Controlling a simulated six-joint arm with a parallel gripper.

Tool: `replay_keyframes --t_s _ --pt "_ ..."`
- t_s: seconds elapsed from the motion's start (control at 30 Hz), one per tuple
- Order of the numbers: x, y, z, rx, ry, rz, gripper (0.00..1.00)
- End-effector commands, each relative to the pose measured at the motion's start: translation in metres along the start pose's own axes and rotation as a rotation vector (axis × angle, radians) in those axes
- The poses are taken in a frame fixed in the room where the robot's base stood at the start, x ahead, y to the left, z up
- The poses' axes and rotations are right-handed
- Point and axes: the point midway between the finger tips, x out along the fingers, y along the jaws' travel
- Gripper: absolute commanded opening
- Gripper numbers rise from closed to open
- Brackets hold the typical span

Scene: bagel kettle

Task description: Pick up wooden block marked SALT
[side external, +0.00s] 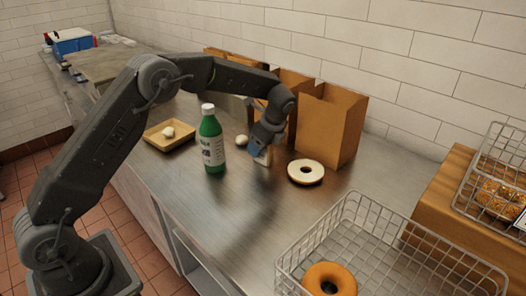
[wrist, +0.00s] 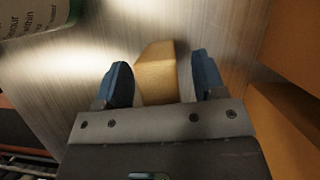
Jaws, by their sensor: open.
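The wooden block (wrist: 157,72) is tan and stands between the two blue fingertips of my gripper (wrist: 162,84) in the wrist view. A narrow gap shows on both sides of it, so my gripper is open around it. No lettering shows on the faces in the wrist view. In the side view my gripper (side external: 259,146) is low over the steel counter, and a small light part of the block (side external: 263,158) shows under the fingers. The rest of the block is hidden there.
A green bottle (side external: 211,143) stands just left of my gripper. Brown paper bags (side external: 333,124) stand close behind. A wire basket (side external: 375,245) is at the front right. A small tray (side external: 157,144) is at left.

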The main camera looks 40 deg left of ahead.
Motion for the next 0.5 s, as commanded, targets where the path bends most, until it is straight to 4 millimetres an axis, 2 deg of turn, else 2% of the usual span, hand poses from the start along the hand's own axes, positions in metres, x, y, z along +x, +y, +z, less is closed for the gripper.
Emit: replay_keyframes --t_s 0.27,0.5 --pt "0.0047 0.0001 0.0 0.0 0.0 -0.001 0.64" --pt "0.0045 0.0 0.0 0.0 0.0 -0.001 0.43"
